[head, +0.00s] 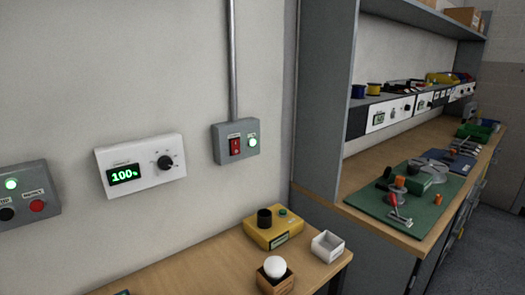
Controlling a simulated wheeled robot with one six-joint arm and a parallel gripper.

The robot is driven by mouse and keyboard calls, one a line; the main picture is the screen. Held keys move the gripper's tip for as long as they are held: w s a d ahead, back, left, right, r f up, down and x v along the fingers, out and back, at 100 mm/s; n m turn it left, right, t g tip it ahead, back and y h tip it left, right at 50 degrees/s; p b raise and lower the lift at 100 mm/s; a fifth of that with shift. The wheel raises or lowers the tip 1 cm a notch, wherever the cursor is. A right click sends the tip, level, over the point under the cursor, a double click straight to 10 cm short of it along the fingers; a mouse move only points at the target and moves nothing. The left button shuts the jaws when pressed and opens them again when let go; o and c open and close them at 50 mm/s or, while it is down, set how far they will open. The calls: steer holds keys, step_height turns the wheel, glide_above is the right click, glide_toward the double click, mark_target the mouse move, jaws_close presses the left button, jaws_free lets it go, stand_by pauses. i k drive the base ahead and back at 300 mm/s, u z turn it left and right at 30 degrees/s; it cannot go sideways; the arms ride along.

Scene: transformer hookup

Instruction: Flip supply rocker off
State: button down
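In the head view, a grey wall box (236,141) at the foot of a vertical conduit carries a red rocker switch (235,146). A lit green lamp (252,142) sits on the same box, right of the rocker. The small labels above them are too small to read, and I cannot tell which way the rocker is tipped. My gripper is not in view.
A white dial unit (141,168) showing 100% and a grey button box (27,194) with a lit green lamp are on the wall to the left. Below, a wooden bench (210,262) holds a yellow device (273,230), a white open box (327,246) and a wooden block with a white knob (275,273).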

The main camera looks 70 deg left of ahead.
mark_target(235, 150)
steer(key=u, duration=0.35)
steer(key=i, duration=0.75)
steer(key=u, duration=1.05)
steer(key=i, duration=0.5)
steer(key=u, duration=0.55)
